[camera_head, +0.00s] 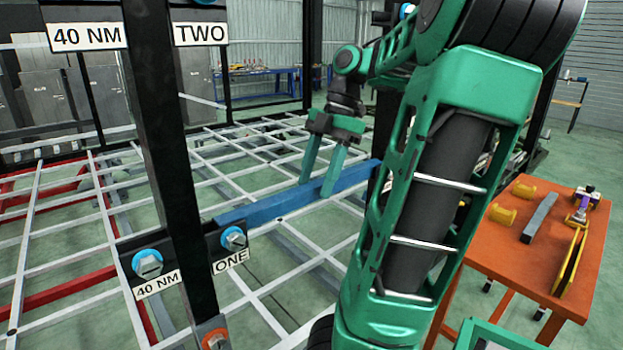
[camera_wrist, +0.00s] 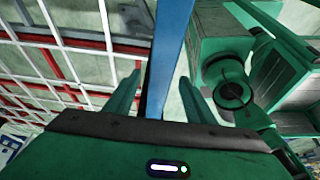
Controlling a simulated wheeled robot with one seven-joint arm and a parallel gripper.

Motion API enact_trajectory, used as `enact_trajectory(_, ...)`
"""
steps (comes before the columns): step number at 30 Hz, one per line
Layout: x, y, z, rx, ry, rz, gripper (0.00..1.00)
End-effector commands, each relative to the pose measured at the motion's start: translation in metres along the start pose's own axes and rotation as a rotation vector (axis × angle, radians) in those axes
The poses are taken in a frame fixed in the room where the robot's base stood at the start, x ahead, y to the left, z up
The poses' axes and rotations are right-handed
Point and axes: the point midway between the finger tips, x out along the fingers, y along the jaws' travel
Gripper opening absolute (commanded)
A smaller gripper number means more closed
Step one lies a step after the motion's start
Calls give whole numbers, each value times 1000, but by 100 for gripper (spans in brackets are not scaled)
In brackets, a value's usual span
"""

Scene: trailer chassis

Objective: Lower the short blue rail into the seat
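The blue rail (camera_head: 270,209) spans level from the black bracket (camera_head: 205,250) marked ONE on the left toward a dark upright, where my arm hides its right end. I cannot tell from here whether it rests fully in its seat. My gripper (camera_head: 316,187) points down over the rail's middle-right part, one finger on each side of it. In the wrist view the rail (camera_wrist: 172,40) runs between the two fingers of my gripper (camera_wrist: 160,78). Gaps show between the fingers and the rail, so the gripper looks open around it.
A black post (camera_head: 165,130) with bolted brackets and labels stands close in front. A white and red lattice frame (camera_head: 60,230) lies behind and below. An orange table (camera_head: 540,225) at right holds a grey bar (camera_head: 540,218) and yellow parts. A blue workbench (camera_head: 265,75) stands far back.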

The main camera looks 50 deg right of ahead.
Motion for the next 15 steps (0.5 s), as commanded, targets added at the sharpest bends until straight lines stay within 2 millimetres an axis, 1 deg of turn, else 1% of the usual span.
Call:
enact_trajectory(9, -1, 0, 0, -1, 1, 0, 49)
enact_trajectory(11, -4, 0, 0, -2, 0, 2, 49)
enact_trajectory(15, -17, 1, -1, -5, 0, 3, 49)
